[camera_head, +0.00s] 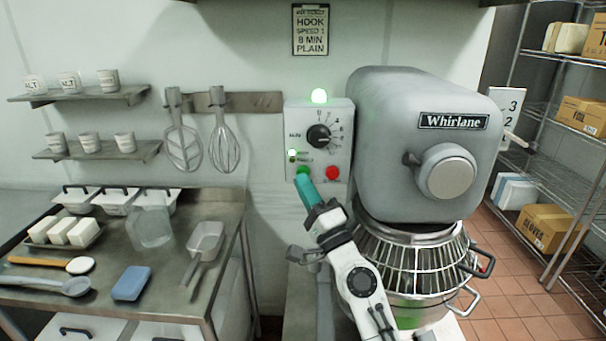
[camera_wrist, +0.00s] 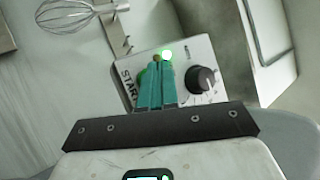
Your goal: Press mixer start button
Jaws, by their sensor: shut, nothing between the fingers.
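The mixer (camera_head: 425,140) is grey, with a "Whirlane" plate and a wire guard around its bowl. Its control panel (camera_head: 336,135) has a black dial (camera_head: 319,136), a green button (camera_head: 303,170) and a red button (camera_head: 332,174). A green lamp glows on top of the panel, and a small green light glows on its face. My gripper (camera_head: 301,180) has teal fingers, shut and empty, with the tips at or just below the green button. In the wrist view the fingers (camera_wrist: 157,85) point at the panel (camera_wrist: 130,85) and partly cover the green button (camera_wrist: 142,76). Contact cannot be told.
A steel table (camera_head: 170,255) at left holds tubs, a scoop, spoons and a blue sponge (camera_head: 131,283). A paddle (camera_head: 183,145) and whisk (camera_head: 223,147) hang left of the panel. The bowl guard (camera_head: 410,255) is close to my arm's right. A wire rack stands at far right.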

